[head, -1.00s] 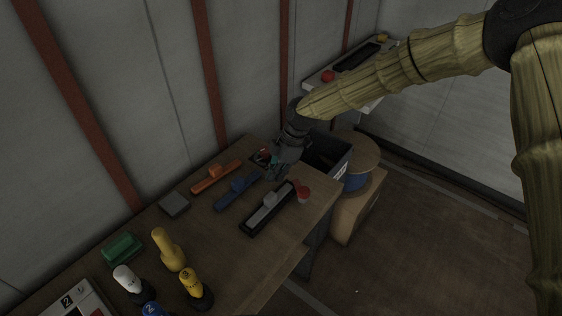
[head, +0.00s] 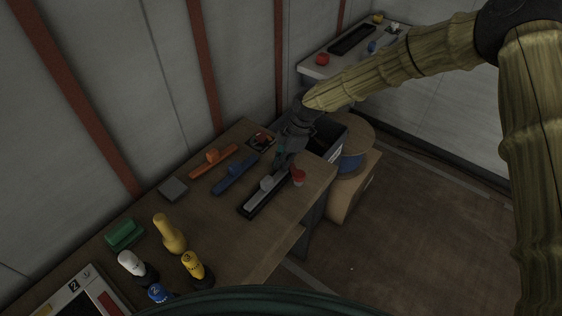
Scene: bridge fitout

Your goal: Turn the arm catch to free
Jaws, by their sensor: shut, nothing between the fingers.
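My gripper (head: 281,161) is shut and empty, pointing down over the far end of the wooden bench, just behind the grey slider and left of the red knob. A small dark fitting with red on it (head: 262,140) sits at the bench's far end, left of my gripper. A short red knob with a pale top (head: 299,178) stands near the bench's right edge. I cannot tell which of these is the arm catch, nor read its position. My gripper looks close to the bench top; contact cannot be made out.
On the bench (head: 225,225) are orange (head: 213,157), blue (head: 235,172) and grey (head: 267,184) sliders on bars, a grey block (head: 173,188), a green block (head: 124,234) and several yellow, white and blue knobs. A dark bin (head: 328,139) and a drum (head: 352,160) stand beyond.

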